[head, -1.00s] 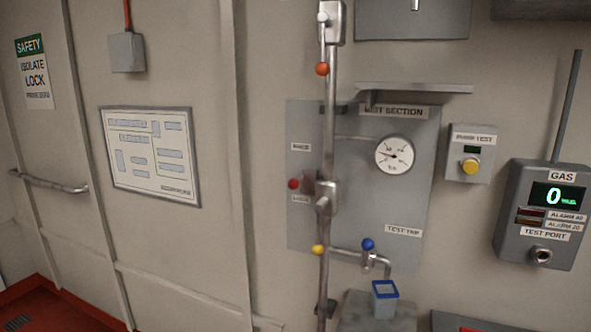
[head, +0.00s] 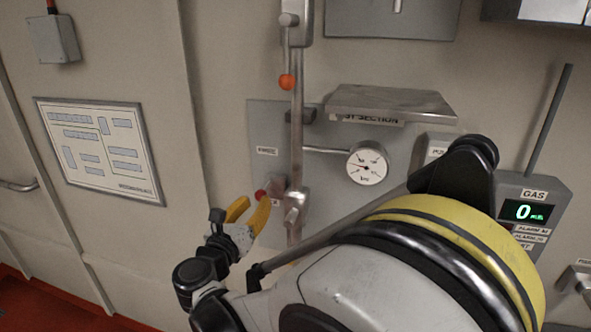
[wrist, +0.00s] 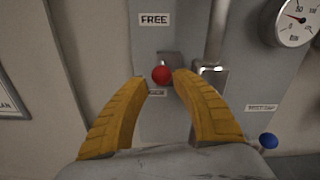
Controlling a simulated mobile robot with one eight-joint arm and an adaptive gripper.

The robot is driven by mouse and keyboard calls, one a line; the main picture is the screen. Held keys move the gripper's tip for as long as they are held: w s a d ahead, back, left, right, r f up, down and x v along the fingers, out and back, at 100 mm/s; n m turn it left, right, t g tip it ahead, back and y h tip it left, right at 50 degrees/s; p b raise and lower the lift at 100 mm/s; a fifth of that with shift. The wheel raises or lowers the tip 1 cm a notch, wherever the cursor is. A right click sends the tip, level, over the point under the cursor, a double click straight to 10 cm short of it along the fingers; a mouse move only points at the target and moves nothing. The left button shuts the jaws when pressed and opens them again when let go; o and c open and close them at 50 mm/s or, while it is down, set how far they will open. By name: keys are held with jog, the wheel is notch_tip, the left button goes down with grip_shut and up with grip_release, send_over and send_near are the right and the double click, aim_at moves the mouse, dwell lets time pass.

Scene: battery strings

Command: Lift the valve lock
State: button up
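The valve lock shows as a small red knob (head: 261,194) beside the vertical pipe on the grey wall panel. In the wrist view the red knob (wrist: 161,74) appears between my fingertips, with a dark bracket behind it. My gripper (head: 250,212) has yellow fingers pointing at the knob. In the wrist view my gripper (wrist: 161,79) is open, one finger on each side. I cannot tell whether the fingers touch the knob.
The vertical pipe (head: 297,140) runs close to the right of the knob, with a valve body (head: 293,207) on it. An orange knob (head: 287,82), a gauge (head: 367,163) and a shelf (head: 390,101) are nearby. A blue knob (wrist: 268,141) is lower right. My arm hides the lower panel.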

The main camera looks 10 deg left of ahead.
aim_at(271, 181)
jog(key=shift+w+d+r, duration=0.15)
jog(key=shift+w, duration=0.1)
jog(key=w, duration=0.6)
jog(key=w+b, duration=0.1)
jog(key=w, duration=0.2)
jog(key=shift+d, duration=0.35)
grip_shut()
